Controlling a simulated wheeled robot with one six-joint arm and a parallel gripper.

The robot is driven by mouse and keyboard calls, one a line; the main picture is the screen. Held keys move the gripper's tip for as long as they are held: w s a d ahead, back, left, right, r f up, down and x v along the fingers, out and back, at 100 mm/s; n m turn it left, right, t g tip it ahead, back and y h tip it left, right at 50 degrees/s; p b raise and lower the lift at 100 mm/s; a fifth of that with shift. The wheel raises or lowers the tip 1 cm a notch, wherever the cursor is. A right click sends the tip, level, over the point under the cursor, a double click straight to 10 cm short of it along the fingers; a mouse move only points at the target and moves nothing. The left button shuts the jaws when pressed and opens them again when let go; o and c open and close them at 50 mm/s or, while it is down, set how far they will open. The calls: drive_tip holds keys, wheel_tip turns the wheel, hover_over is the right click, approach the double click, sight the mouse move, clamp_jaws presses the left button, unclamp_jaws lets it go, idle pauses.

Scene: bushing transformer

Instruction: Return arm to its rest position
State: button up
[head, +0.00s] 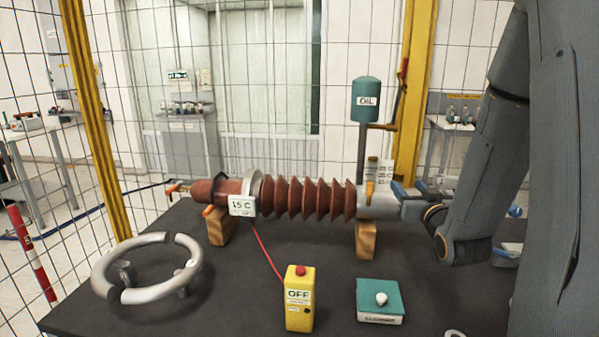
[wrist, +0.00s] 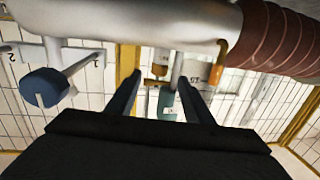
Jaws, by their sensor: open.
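My gripper (head: 412,190) is at the right end of the bushing in the head view, with my arm coming in from the right. In the wrist view my gripper (wrist: 162,84) has its two dark fingers spread apart with nothing held between them. The bushing (head: 307,198), with red-brown ribs and a grey end, lies level on two wooden blocks. Its grey end (wrist: 140,20) and ribs cross the top of the wrist view, close to the fingertips. I cannot tell whether the fingers touch it.
A teal oil tank (head: 367,92) stands on a post behind the bushing. On the dark table (head: 235,310) are a split grey ring (head: 112,259), a yellow OFF box (head: 299,303) and a teal-topped box (head: 379,298). A yellow post (head: 417,75) and mesh fence stand behind.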

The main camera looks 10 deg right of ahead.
drive_tip(key=s+a+f+g+y, duration=0.1)
drive_tip(key=s+a+f+g, duration=0.65)
drive_tip(key=a+f, duration=0.3)
drive_tip(key=s+a+f+g, duration=0.2)
drive_tip(key=s+a+g, duration=0.2)
drive_tip(key=s, duration=0.4)
drive_tip(key=s+a+f+n+g+y, duration=0.1)
drive_tip(key=s+a+g, duration=0.3)
drive_tip(key=s, duration=0.4)
drive_tip(key=shift+s+a+f+n+g, duration=0.25)
drive_tip(key=shift+a+f+n+g, duration=0.1)
drive_tip(key=shift+f, duration=0.1)
